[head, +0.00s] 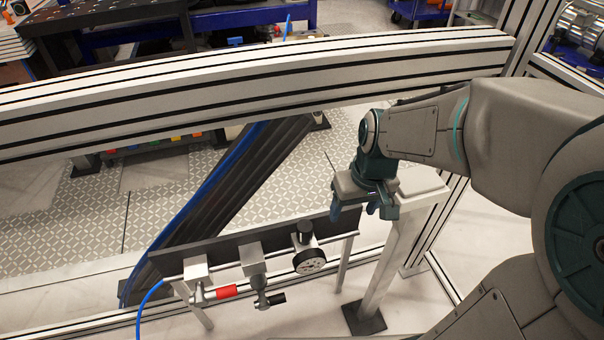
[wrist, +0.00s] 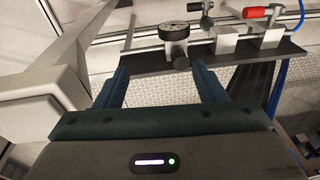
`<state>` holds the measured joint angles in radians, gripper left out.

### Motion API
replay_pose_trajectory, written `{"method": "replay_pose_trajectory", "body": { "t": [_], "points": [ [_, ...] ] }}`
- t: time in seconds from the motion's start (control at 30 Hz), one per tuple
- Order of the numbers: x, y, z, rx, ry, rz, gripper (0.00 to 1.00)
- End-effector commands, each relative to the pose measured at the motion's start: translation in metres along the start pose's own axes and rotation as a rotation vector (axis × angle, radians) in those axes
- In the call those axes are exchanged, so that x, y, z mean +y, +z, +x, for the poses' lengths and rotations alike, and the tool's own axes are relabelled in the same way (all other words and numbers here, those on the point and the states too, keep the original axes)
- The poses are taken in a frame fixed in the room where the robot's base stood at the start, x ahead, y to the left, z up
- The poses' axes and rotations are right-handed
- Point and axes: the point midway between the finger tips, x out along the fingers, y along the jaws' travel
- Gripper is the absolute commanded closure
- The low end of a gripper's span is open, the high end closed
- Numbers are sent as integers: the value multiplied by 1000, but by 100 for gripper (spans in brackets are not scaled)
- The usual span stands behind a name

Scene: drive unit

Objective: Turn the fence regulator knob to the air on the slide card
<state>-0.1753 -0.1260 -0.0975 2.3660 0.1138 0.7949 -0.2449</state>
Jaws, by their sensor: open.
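The fence regulator has a black knob (head: 304,229) on top and a round dial gauge (head: 309,261) on its front. It sits at the right end of the dark panel in the head view. In the wrist view the gauge (wrist: 174,31) and the dark knob (wrist: 180,62) show just beyond the fingertips. My gripper (head: 368,212) is open and empty, above and to the right of the regulator in the head view. In the wrist view its fingers (wrist: 160,78) are spread apart, clear of the knob. I cannot make out a slide card.
Left of the regulator are a valve with a black handle (head: 271,300) and one with a red handle (head: 227,292). A blue hose (head: 145,305) runs at the left.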

Motion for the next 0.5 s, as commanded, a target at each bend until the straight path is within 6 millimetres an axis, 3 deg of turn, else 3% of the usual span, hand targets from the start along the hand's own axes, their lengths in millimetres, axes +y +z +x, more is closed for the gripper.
{"method": "replay_pose_trajectory", "body": {
  "t": [0.2,0.5],
  "points": [
    [-23,-54,21,-54,-29,-186,36],
    [-49,-102,76,-111,-3,-427,36]
  ]
}}
